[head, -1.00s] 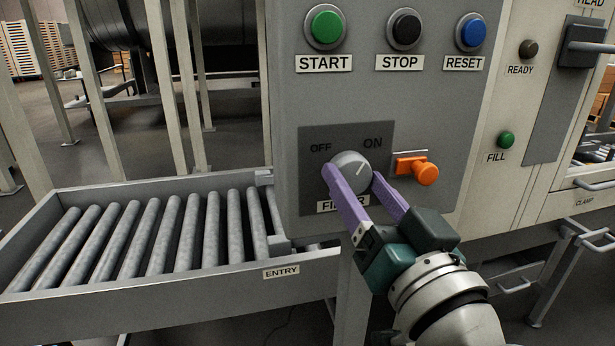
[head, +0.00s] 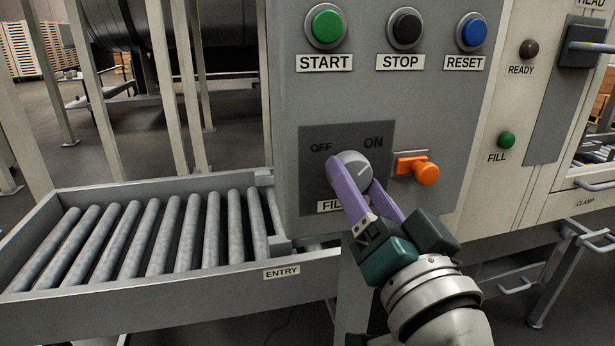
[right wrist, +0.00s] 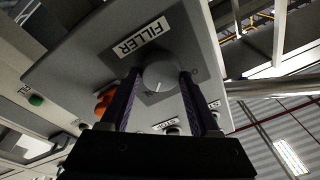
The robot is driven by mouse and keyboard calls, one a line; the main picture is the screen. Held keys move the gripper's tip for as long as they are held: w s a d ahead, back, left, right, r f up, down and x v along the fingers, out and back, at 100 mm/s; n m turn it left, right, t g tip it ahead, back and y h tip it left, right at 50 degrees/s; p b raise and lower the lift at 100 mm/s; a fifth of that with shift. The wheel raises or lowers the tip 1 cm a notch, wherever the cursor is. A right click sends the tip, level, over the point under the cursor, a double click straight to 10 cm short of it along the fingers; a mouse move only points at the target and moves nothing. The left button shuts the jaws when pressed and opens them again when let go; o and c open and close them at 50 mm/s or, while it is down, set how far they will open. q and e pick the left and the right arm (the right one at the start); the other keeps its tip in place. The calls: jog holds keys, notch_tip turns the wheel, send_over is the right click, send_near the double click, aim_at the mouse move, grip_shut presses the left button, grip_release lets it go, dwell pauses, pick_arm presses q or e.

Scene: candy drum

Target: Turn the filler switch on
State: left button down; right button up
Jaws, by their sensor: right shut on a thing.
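The filler switch (head: 352,164) is a round grey knob on a dark plate (head: 318,134) marked OFF at left and ON at right. Its pale mark leans up and to the right, toward ON. My right gripper (head: 353,182) has its purple fingers on both sides of the knob, shut on it. The fingers partly cover the FILLER label below. In the right wrist view the knob (right wrist: 160,76) sits between the two fingers (right wrist: 158,92), with the FILLER label (right wrist: 142,36) above it. My left gripper is not in view.
An orange knob (head: 426,173) sticks out just right of the plate. START (head: 326,25), STOP (head: 404,29) and RESET (head: 472,32) buttons are above. An entry roller conveyor (head: 150,285) lies at left. A grey lever handle (head: 590,47) is at upper right.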

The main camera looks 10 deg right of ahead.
jog(key=o, duration=1.4)
jog(key=shift+c, duration=0.2)
jog(key=s+f, duration=0.1)
jog(key=s, duration=0.9)
jog(key=shift+d+f+b, duration=0.15)
jog(key=shift+f+b, duration=0.15)
jog(key=shift+b, duration=0.1)
jog(key=shift+w, duration=0.1)
